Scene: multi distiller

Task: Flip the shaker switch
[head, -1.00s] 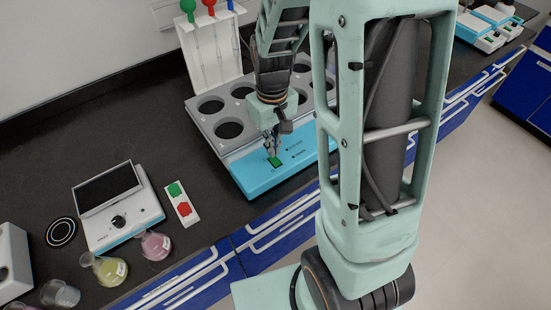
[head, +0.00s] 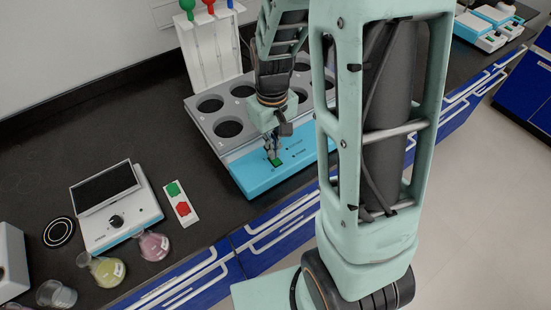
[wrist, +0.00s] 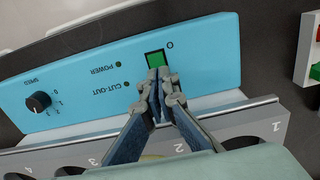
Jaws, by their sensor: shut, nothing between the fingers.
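The grey block with several round wells (head: 206,124) has a light blue front panel (head: 262,181), also in the wrist view (wrist: 205,50). A green rocker switch (head: 276,163) sits on this panel; in the wrist view it is a green face in a black frame (wrist: 156,60), beside a "0" mark. My gripper (head: 274,153) is shut and empty, with its fingertips at the switch. In the wrist view the closed fingertips (wrist: 160,80) overlap the switch's lower edge. I cannot tell whether they press on it.
A black knob (wrist: 39,101) and POWER and CUT-OUT lamps share the panel. A white device with a dark top (head: 108,187), a red-green button plate (head: 181,204) and flasks (head: 153,246) stand left. A white rack (head: 210,50) stands behind the block.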

